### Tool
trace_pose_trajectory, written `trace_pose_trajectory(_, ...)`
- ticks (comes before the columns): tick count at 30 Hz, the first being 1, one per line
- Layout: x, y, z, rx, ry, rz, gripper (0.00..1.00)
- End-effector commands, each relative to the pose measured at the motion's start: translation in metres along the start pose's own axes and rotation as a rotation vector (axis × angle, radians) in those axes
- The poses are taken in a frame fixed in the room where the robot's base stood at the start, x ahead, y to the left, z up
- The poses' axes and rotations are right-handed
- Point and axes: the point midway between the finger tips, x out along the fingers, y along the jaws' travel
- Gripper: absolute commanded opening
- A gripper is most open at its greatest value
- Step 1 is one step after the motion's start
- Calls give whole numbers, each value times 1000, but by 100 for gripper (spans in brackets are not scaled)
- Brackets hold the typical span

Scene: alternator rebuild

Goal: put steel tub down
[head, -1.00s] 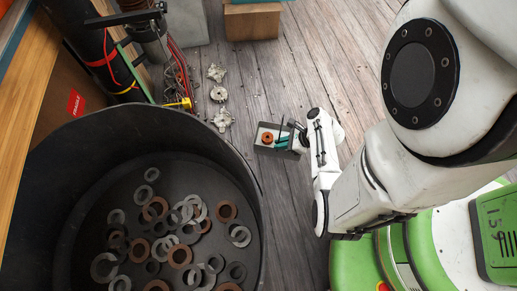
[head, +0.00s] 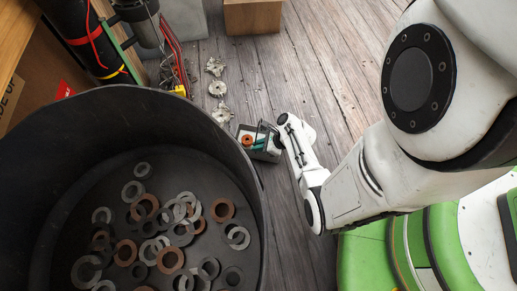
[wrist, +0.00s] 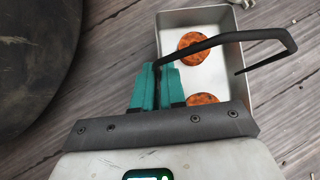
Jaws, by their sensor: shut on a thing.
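The steel tub (head: 262,157) is a small grey tray near the right side of the big black drum in the head view. In the wrist view the tub (wrist: 224,78) is open on top, with two orange-brown round pieces (wrist: 194,43) inside. Whether the tub touches the floor is unclear.
The black drum (head: 252,185) holds many loose grey and rusty washers (head: 170,260). Several metal parts (head: 218,88) lie on the plank floor beyond it. A cardboard box (head: 252,16) stands at the back. Floor to the right of the tub is clear.

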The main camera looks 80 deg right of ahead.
Motion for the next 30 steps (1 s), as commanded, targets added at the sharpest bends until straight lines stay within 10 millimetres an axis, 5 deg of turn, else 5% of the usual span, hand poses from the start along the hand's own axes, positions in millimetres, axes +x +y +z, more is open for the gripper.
trace_pose_trajectory(14, 9, -1, -8, -3, -2, -2, 0)
trace_pose_trajectory(15, 9, 1, -9, -1, -1, 0, 13)
trace_pose_trajectory(22, 9, 1, -9, 0, -1, 0, 35)
trace_pose_trajectory(30, 8, 0, -8, 0, -1, -1, 36)
